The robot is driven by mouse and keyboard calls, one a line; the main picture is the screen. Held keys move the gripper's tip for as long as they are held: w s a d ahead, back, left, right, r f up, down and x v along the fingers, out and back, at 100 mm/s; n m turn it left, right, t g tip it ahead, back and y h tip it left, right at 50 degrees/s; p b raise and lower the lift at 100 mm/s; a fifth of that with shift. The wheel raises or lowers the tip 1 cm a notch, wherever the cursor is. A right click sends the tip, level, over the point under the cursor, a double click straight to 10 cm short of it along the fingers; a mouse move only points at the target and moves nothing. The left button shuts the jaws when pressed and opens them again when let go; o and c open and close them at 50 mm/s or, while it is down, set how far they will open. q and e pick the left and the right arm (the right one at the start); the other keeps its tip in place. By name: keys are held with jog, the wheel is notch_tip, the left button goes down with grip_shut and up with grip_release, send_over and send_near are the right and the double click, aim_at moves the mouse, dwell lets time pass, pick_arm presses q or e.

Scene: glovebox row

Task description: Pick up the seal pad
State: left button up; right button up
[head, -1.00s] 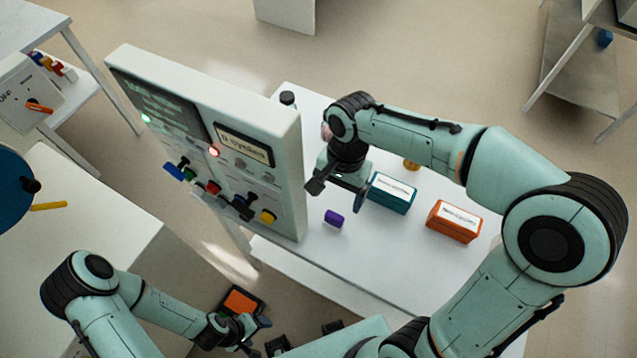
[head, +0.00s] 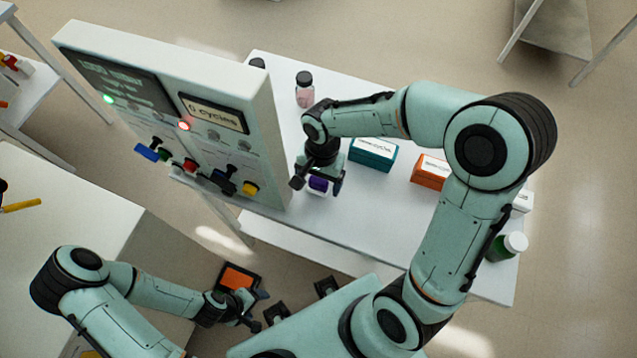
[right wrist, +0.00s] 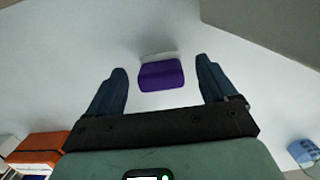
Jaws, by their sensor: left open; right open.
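The seal pad, which I take to be the small purple block (head: 318,184), lies on the white table beside the control panel. In the head view it is partly hidden by my right gripper (head: 317,187), which is over it. In the right wrist view the purple block (right wrist: 160,75) shows between the two open fingers, with a gap on each side. Its near face is purple and a pale strip shows along its far edge. My right gripper is open and empty. My left gripper (head: 260,311) is open and empty at the bottom, away from the table.
The control panel (head: 262,130) stands close left of my right gripper. A teal box (head: 373,154) and an orange box (head: 430,172) stand to the right. A jar with a dark lid (head: 305,90) is behind. A green bottle with a white cap (head: 507,245) is at the right end.

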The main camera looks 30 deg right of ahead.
notch_tip(320, 180, down, 2)
jog(key=shift+a, duration=0.1)
pick_arm(q)
jog(key=shift+f, duration=0.1)
pick_arm(e)
jog(key=shift+c, duration=0.3)
jog(key=c, duration=1.1)
jog(key=shift+o, duration=0.2)
jog(key=shift+r, duration=0.15)
jog(key=shift+r, duration=0.5)
notch_tip(320, 180, up, 2)
jog(key=shift+r, duration=0.1)
jog(key=s+d+b, duration=0.1)
jog(key=s+d, duration=0.6)
jog(key=s, duration=0.2)
jog(key=s+d+b, duration=0.1)
jog(key=s+d, duration=0.3)
jog(key=s, duration=0.1)
jog(key=shift+d+b, duration=0.3)
jog(key=shift+d, duration=0.05)
pick_arm(q)
jog(key=s+f, duration=0.1)
jog(key=f, duration=0.2)
jog(key=shift+s, duration=0.35)
